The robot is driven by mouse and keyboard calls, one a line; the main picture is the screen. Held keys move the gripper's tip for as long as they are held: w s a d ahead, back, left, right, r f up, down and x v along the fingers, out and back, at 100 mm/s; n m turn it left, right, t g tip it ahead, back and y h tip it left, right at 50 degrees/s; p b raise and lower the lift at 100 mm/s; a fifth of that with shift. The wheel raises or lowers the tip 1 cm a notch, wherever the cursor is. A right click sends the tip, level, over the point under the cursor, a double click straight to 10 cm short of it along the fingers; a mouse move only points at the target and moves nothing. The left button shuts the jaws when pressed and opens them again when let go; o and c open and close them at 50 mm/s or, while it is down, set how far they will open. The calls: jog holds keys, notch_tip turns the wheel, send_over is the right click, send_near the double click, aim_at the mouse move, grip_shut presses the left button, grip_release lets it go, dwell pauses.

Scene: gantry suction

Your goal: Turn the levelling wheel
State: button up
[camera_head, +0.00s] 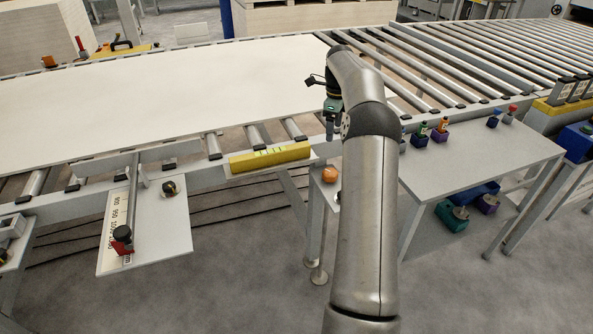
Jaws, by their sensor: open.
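My gripper (331,135) points down at the front edge of the conveyor, right of the yellow level bar (270,158). It is open and looks empty; its fingertips are small here. A round orange knob (329,174) sits below and just left of my gripper, apart from it. A dark round knob (169,187) sits on the white plate (150,240) at the left. No part is clearly marked as the levelling wheel, and I cannot tell which knob it is. My arm hides part of the frame and shelf behind it.
A large white board (150,90) lies on the conveyor rollers. A red-based lever (122,240) stands at the left plate. A grey table (480,155) at right carries small coloured blocks, with a teal block (451,215) on the shelf below. The floor in front is clear.

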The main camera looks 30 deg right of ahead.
aim_at(331, 171)
notch_tip(331, 171, down, 17)
jog(key=shift+s+d+f+b, duration=0.1)
jog(key=shift+d+b, duration=0.05)
jog(key=shift+b, duration=0.15)
dwell(0.3)
jog(key=c, duration=1)
